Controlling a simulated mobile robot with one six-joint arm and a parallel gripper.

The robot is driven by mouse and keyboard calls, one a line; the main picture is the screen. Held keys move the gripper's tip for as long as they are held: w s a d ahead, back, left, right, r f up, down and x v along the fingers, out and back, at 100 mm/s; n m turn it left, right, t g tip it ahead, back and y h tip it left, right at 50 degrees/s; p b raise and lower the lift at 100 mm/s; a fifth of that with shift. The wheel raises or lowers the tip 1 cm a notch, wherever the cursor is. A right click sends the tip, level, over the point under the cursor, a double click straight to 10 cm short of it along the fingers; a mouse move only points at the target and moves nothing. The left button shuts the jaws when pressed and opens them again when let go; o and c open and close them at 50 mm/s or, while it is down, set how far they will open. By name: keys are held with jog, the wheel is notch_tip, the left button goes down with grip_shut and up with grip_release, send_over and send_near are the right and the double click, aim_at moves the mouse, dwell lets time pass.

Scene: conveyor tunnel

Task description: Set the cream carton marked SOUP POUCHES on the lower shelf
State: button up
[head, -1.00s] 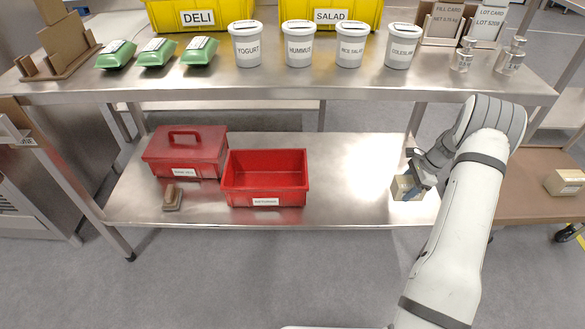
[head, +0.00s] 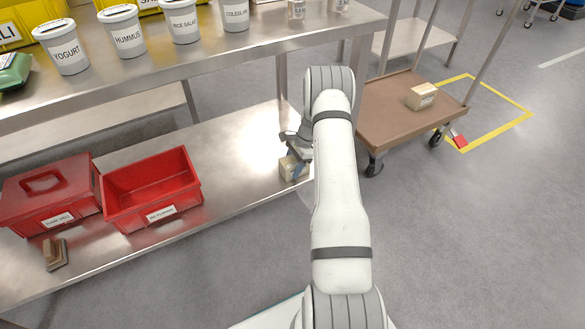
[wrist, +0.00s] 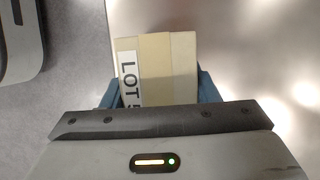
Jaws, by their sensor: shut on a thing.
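A cream carton (head: 293,168) is at the right end of the steel lower shelf (head: 232,158), near its front edge. My gripper (head: 297,152) is shut on it from above. In the wrist view the carton (wrist: 172,70) sits between the two blue fingers of my gripper (wrist: 160,90), with a white label reading "LOT" on its face. The words SOUP POUCHES are not visible on it. I cannot tell whether its underside touches the shelf. My arm hides part of the area to its right.
A red open bin (head: 152,188), a red lidded box (head: 50,196) and a brush (head: 55,254) stand on the shelf's left part. The shelf between bin and carton is clear. A brown cart (head: 400,112) holds another cream carton (head: 421,96). The upper table (head: 250,45) overhangs the shelf.

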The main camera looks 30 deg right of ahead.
jog(key=o, duration=1.4)
jog(key=p+v, duration=0.4)
jog(key=v, duration=0.8)
jog(key=shift+r, duration=0.1)
